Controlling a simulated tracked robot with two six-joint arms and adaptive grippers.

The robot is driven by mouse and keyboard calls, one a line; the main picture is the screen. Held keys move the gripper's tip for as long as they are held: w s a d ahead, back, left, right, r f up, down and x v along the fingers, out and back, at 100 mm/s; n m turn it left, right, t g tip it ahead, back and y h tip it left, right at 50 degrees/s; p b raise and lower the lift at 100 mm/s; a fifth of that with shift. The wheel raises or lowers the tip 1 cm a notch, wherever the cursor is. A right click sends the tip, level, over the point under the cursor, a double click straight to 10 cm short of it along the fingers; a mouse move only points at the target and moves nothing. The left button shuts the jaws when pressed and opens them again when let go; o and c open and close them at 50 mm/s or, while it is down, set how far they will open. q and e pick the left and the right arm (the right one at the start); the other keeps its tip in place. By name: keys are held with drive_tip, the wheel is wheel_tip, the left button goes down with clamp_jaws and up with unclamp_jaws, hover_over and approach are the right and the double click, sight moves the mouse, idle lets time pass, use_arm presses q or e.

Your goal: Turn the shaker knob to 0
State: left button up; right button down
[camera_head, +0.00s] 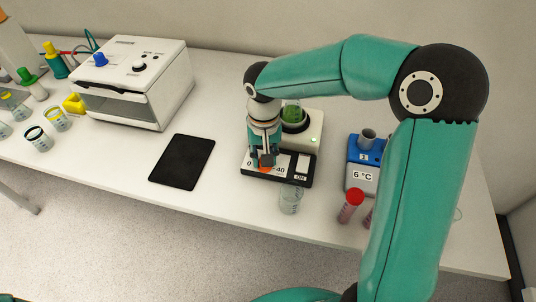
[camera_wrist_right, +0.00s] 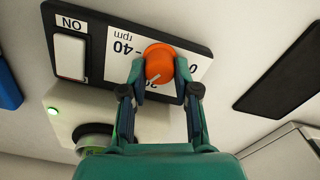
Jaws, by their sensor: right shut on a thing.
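The shaker (camera_head: 312,138) stands on the table with a jar of green liquid (camera_head: 292,114) on it. Its black front panel (camera_head: 298,182) carries an orange knob (camera_wrist_right: 159,62) on a white dial marked 0, 20 and 40 rpm. In the right wrist view the dial is upside down. The knob's white line points to the lower left, roughly toward the partly hidden 20. My right gripper (camera_wrist_right: 160,70) is shut on the knob, one finger on each side. In the head view the gripper (camera_head: 265,158) comes down over the knob and mostly hides it. My left gripper is out of view.
A white ON switch (camera_wrist_right: 70,57) sits beside the dial. A glass beaker (camera_head: 290,199) stands just in front of the panel. A blue 6 °C block (camera_head: 362,162) and red-capped tube (camera_head: 351,205) are to the right. A black tablet (camera_head: 182,162) and white box (camera_head: 134,82) are left.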

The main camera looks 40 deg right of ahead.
drive_tip(key=n, duration=0.5)
drive_tip(key=shift+s+a+f+n, duration=0.1)
drive_tip(key=shift+s+a+n, duration=0.1)
drive_tip(key=shift+n, duration=0.1)
drive_tip(key=n, duration=0.6)
drive_tip(key=n+p, duration=0.1)
drive_tip(key=n, duration=0.5)
drive_tip(key=shift+n, duration=0.3)
drive_tip(key=n+p, duration=0.1)
drive_tip(key=n, duration=0.4)
drive_tip(key=shift+d+n, duration=0.1)
drive_tip(key=shift+n, duration=0.3)
drive_tip(key=shift+r, duration=0.2)
drive_tip(key=shift+w, duration=0.1)
drive_tip(key=c, duration=1.2)
unclamp_jaws()
drive_tip(key=o, duration=0.3)
drive_tip(key=shift+d, duration=0.1)
drive_tip(key=shift+o, duration=0.2)
